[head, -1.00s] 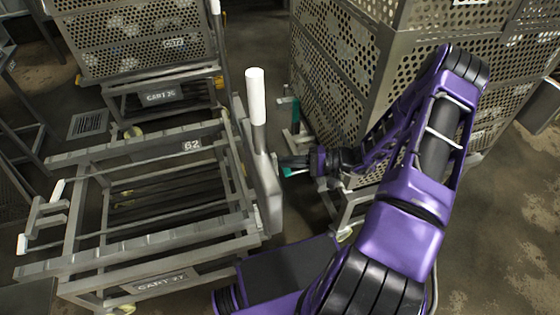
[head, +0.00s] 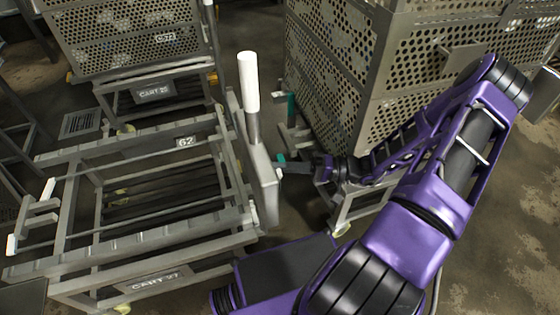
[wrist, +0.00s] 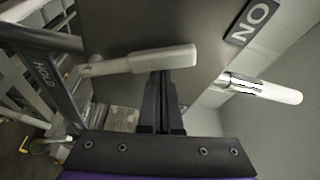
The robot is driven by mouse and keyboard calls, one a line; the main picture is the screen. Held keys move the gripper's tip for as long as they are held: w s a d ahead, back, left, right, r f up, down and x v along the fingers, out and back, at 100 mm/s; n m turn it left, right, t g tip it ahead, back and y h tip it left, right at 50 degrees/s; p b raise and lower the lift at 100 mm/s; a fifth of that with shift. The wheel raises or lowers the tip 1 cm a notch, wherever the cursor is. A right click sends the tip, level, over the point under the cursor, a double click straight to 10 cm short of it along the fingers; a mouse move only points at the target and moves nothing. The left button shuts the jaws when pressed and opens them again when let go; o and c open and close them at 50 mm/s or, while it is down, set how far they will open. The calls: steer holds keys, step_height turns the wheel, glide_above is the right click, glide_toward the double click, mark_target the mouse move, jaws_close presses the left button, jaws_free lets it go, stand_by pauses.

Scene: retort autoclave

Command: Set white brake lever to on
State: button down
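A short whitish lever (wrist: 145,60), which looks like the brake lever, lies across the grey plate (wrist: 210,62) in the wrist view, with its pivot at the left. A dark label with the letters N and O (wrist: 250,20) is on the plate at the upper right. My gripper (wrist: 160,75) is shut, its two dark fingers side by side, tips at the lever's lower edge; I cannot tell whether they touch. In the head view my gripper (head: 283,160) is beside the plate's right side (head: 266,185). The lever's face is mostly hidden there.
A post with a white grip (head: 249,82) rises above the plate; it also shows in the wrist view (wrist: 265,90). The empty cart frame (head: 70,215) is left. A perforated basket cart (head: 340,75) stands close behind my arm. Another basket (head: 130,40) is at the back left.

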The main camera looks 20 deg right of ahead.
steer(key=shift+s+f, duration=0.2)
steer(key=shift+s, duration=0.3)
steer(key=shift+s+f, duration=0.2)
steer(key=shift+s, duration=0.25)
steer(key=shift+s+f, duration=0.15)
